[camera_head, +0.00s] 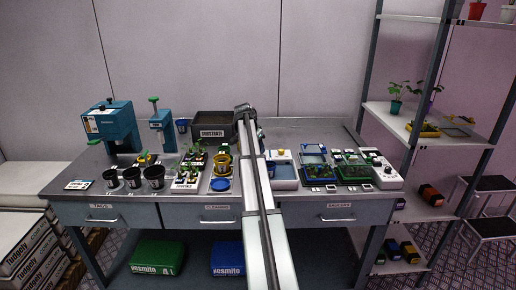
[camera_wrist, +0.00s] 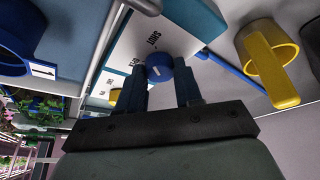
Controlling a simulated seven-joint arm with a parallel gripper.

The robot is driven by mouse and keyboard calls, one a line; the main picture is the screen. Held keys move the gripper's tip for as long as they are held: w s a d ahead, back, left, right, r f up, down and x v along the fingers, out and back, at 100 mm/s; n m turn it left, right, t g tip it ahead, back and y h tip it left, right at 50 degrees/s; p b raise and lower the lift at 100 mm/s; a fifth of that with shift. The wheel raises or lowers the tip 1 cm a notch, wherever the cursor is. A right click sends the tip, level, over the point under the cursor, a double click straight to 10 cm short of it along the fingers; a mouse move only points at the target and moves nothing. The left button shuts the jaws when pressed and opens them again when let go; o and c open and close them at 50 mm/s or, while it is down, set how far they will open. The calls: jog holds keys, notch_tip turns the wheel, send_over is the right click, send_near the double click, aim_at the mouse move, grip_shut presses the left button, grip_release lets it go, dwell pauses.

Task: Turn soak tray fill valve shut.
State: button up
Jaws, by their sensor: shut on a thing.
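The fill valve knob (camera_wrist: 159,68) is a round blue knob with a pale mark on its face. It sits at a white panel (camera_wrist: 128,48) that bears the word SHUT and other lettering, partly hidden. My gripper (camera_wrist: 160,82) has its two blue fingers on either side of the knob and is shut on it. In the head view a white and blue tray unit (camera_head: 284,178), probably the soak tray, stands just right of my arm. My arm hides the gripper and the knob there. How far the knob is turned is not clear.
On the workbench (camera_head: 330,131), black pots (camera_head: 132,177) and seedling trays stand left; framed trays (camera_head: 350,168) stand right. A shelf rack (camera_head: 402,118) stands far right.

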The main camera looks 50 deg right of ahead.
jog(key=shift+m+g, duration=0.3)
jog(key=shift+m, duration=0.5)
jog(key=o, duration=1)
jog(key=shift+o, duration=0.2)
jog(key=v, duration=1.4)
jog(key=shift+w, duration=0.15)
jog(key=shift+d, duration=0.15)
